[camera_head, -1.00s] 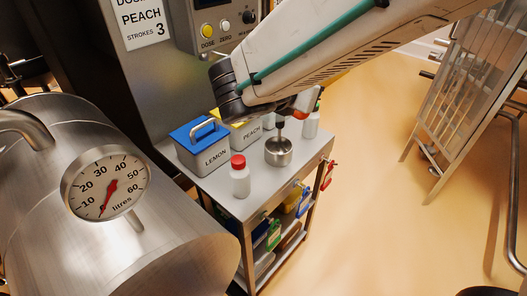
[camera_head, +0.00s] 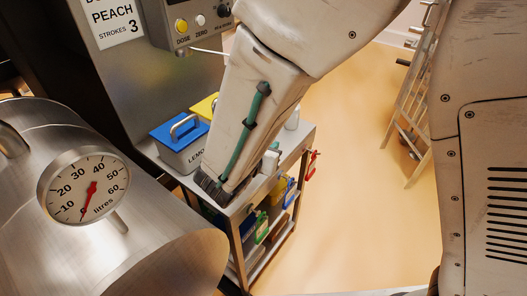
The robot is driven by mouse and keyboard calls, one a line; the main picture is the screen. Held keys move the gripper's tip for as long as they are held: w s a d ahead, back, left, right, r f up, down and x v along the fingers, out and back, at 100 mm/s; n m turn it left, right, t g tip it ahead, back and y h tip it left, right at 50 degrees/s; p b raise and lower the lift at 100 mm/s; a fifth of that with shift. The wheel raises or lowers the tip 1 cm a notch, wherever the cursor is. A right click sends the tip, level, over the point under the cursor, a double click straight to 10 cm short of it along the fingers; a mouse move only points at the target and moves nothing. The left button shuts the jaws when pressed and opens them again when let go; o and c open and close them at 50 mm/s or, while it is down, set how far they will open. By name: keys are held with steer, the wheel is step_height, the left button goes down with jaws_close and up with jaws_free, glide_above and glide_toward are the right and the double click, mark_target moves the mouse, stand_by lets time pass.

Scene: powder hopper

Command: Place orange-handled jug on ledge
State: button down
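I cannot make out the orange-handled jug in this view. My own arm crosses the middle of the picture, ends in a dark ribbed joint low over the cart, and hides much of the cart top. My gripper is not visible, so I cannot tell whether it holds anything. Nothing in view can be clearly identified as the ledge. The grey top of the cart (camera_head: 306,134) shows only at its edges around my arm.
A blue-lidded LEMON tub (camera_head: 180,140) stands on the cart beside a yellow-lidded tub (camera_head: 205,106). A steel drum with a litres gauge (camera_head: 84,188) fills the left. The dosing panel (camera_head: 194,22) is behind. Open floor (camera_head: 345,200) lies right, before a metal frame (camera_head: 411,110).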

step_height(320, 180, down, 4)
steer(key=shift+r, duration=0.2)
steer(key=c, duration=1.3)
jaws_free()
